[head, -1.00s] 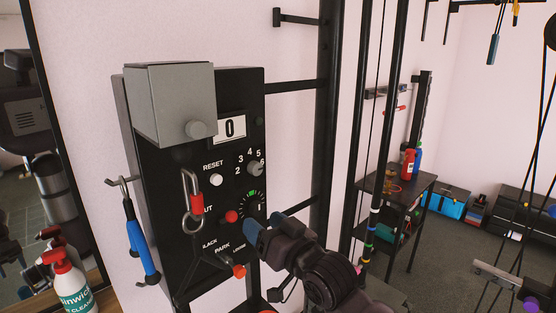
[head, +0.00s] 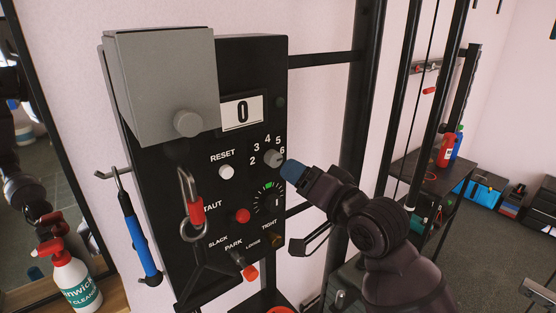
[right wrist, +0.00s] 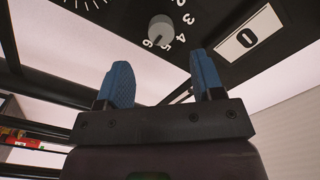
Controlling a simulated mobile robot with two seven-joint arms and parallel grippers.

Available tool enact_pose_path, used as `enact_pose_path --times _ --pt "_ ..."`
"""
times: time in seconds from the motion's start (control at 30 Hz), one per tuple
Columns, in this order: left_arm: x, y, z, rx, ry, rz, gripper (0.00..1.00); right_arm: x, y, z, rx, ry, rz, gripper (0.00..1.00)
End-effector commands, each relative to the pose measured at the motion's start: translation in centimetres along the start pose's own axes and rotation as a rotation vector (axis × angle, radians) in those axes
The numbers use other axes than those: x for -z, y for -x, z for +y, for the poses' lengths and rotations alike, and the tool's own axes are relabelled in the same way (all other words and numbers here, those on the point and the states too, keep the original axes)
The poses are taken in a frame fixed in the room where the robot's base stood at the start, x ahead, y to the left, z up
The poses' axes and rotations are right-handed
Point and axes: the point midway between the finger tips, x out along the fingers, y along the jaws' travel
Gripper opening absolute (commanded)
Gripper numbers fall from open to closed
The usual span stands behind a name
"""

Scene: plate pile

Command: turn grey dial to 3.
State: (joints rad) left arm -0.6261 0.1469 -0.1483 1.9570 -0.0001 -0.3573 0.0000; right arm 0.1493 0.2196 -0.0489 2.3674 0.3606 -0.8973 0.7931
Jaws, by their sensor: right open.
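The grey dial (head: 273,158) sits on the black panel (head: 245,80), with the numbers 2 to 6 printed around it. In the right wrist view the dial (right wrist: 161,28) shows a dark mark pointing close to the 6. My right gripper (head: 287,171) is just right of the dial in the head view, apart from it. In the right wrist view its blue fingertips (right wrist: 160,72) are spread and empty, with the dial beyond the gap between them. My left gripper is in neither view.
A counter (head: 242,112) reads 0. A grey box (head: 163,85) with a round knob juts out at the panel's upper left. A white reset button (head: 227,172), red button (head: 242,215), carabiner (head: 193,205) and red-tipped lever (head: 250,272) are nearby. A spray bottle (head: 73,280) stands lower left.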

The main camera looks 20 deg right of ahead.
Motion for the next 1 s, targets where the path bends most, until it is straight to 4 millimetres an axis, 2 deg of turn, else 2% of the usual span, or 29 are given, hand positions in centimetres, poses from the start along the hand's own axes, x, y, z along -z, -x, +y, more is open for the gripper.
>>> enact_pose_path --times 0.2,0.43,0.6,0.87,0.9,1.0 --pt "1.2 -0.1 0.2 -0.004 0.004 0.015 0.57 0.1 -3.9 -0.1 0.0 0.0 -0.001 0.61" --pt "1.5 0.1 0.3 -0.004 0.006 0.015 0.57 0.0 -6.7 0.0 -0.001 0.002 0.0 0.61" --pt "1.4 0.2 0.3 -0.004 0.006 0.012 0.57 0.0 -7.6 0.0 0.0 0.002 0.001 0.61" --pt "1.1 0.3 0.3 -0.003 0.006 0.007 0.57 0.0 -7.7 0.0 0.0 0.002 0.001 0.61" --pt "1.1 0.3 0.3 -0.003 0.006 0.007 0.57 0.0 -7.7 0.0 0.0 0.002 0.001 0.6" --pt "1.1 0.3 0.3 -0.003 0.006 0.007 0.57 0.0 -7.7 0.0 0.0 0.002 0.001 0.44"
